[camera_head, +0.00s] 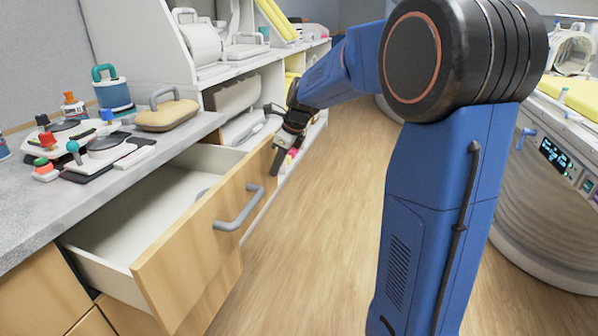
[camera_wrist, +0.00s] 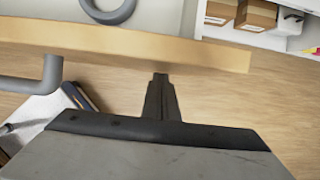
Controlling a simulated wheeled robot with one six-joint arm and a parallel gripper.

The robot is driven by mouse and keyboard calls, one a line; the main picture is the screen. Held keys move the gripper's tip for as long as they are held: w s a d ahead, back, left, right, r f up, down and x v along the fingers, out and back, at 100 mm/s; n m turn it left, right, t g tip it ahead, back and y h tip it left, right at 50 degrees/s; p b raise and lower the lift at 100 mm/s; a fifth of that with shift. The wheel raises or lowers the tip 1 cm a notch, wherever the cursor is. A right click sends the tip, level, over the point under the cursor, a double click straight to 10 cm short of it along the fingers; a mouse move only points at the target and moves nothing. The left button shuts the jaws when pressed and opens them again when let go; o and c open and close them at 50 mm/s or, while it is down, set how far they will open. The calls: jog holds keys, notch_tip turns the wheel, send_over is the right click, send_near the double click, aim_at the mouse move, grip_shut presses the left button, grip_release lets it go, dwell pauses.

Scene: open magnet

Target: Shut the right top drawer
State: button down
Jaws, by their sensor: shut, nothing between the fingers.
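The open drawer has a light wood front (camera_head: 205,235) with a grey bar handle (camera_head: 238,212) and a white inside. It is pulled well out from under the grey counter. In the wrist view the top edge of its front (camera_wrist: 110,40) runs across the picture, with the handle (camera_wrist: 35,84) at the left. My gripper (camera_head: 277,170) is shut and empty, pointing down close to the far right end of the drawer front. In the wrist view its fingers (camera_wrist: 160,84) lie just outside the front. I cannot tell whether they touch it.
A grey ring-shaped thing (camera_wrist: 108,8) lies in the drawer. The counter (camera_head: 60,195) holds several coils and a tan padded case (camera_head: 167,114). White shelves (camera_head: 240,95) stand beyond. The wood floor (camera_head: 320,240) before the drawer is clear. A scanner (camera_head: 540,215) stands right.

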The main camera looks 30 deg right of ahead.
jog(key=w+a, duration=1.5)
jog(key=shift+w+a+r, duration=0.1)
jog(key=shift+w+a, duration=0.2)
jog(key=shift+w+a+r, duration=0.1)
